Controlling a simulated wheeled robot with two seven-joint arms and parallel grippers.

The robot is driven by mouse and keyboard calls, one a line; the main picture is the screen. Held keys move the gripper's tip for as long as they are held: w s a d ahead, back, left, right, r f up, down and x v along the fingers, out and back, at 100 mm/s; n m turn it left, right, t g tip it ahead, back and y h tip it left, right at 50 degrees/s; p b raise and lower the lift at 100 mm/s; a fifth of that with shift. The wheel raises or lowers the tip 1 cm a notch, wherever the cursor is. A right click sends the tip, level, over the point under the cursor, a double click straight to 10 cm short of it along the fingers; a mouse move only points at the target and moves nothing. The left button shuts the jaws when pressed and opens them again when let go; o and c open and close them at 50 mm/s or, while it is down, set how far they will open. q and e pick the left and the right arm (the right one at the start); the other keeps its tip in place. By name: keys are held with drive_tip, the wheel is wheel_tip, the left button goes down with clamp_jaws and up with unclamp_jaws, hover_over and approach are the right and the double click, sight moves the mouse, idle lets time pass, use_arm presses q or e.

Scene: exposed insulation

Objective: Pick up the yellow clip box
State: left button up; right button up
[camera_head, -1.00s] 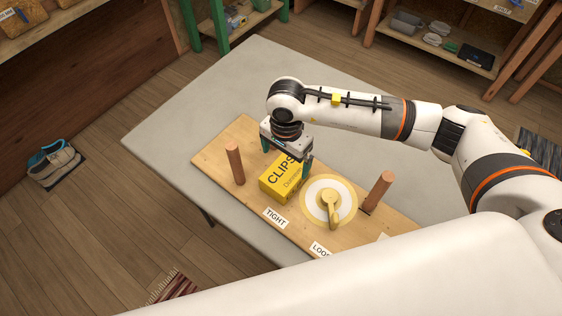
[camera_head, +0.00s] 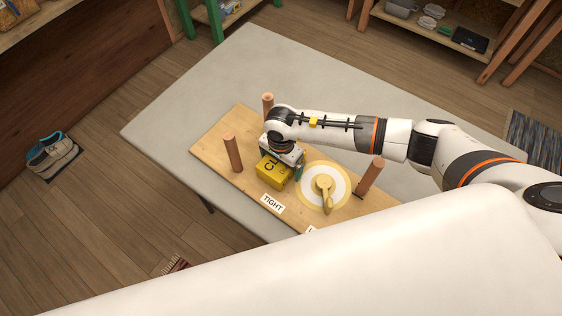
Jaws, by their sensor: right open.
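The yellow clip box (camera_head: 271,174) lies on the wooden board (camera_head: 216,152) on the grey table. Its top and far side are partly covered by my right gripper. My right gripper (camera_head: 282,165) points down over the box, with one green fingertip showing at the box's right side. The other finger is hidden, so I cannot tell whether the fingers touch the box. My left gripper is not in view.
Wooden pegs stand on the board at left (camera_head: 233,153), at the back (camera_head: 268,106) and at right (camera_head: 370,176). A yellow knob (camera_head: 324,187) on a white disc sits just right of the box. The table's left side is clear.

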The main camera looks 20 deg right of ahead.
drive_tip(key=c, duration=1.1)
